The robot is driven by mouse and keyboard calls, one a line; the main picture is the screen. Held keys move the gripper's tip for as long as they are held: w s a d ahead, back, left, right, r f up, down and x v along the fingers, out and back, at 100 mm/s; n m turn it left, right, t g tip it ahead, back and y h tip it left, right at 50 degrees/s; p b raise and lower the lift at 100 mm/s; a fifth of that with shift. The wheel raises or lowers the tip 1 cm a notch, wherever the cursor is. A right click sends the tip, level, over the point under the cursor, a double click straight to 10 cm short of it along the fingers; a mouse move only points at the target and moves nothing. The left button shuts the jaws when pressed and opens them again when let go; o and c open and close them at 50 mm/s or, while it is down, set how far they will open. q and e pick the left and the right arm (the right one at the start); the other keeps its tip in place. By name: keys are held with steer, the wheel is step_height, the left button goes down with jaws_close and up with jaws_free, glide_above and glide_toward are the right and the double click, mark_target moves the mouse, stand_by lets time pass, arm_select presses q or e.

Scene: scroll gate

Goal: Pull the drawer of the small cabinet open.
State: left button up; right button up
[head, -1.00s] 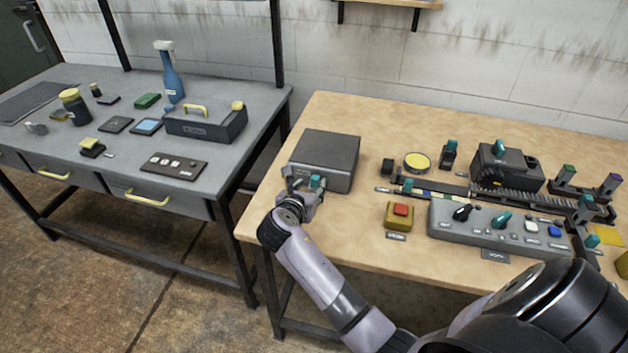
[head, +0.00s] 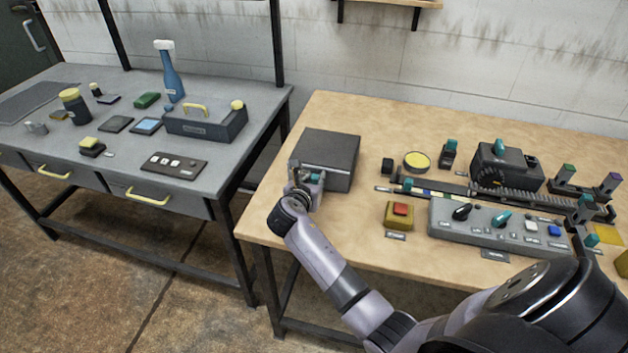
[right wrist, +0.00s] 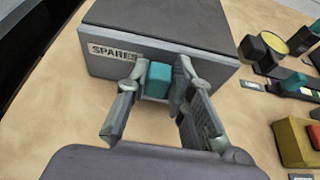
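The small cabinet (head: 330,155) is a dark grey box on the wooden table, and its front faces me. In the right wrist view its front (right wrist: 105,68) has a "SPARES" label and a teal handle (right wrist: 158,80). The drawer front looks flush with the body. My right gripper (head: 308,181) is at the front of the cabinet. In the right wrist view its two fingers (right wrist: 159,82) stand apart, one on each side of the handle, with narrow gaps showing. I cannot make out firm contact. My left gripper is not in view.
To the right on the table are a red button on a yellow box (head: 399,214), a grey control panel (head: 500,232) and a dark rail device (head: 505,168). The wood in front of the cabinet is clear apart from my arm. A grey workbench (head: 225,165) stands at the left.

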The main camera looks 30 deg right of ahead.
jaws_close()
stand_by(0.3)
steer(key=p+v, duration=0.2)
steer(key=f+p+v, duration=0.1)
steer(key=p+v, duration=0.1)
steer(key=shift+s+a, duration=0.1)
steer(key=shift+a, duration=0.05)
steer(key=s+a+p, duration=0.3)
steer(key=s+a, duration=0.1)
steer(key=shift+a+f+p, duration=0.15)
steer(key=shift+a+p, duration=0.2)
steer(key=shift+p, duration=0.05)
steer(key=shift+s+a, duration=0.15)
steer(key=shift+a, duration=0.05)
steer(key=shift+f, duration=0.15)
steer(key=o, duration=0.5)
jaws_free()
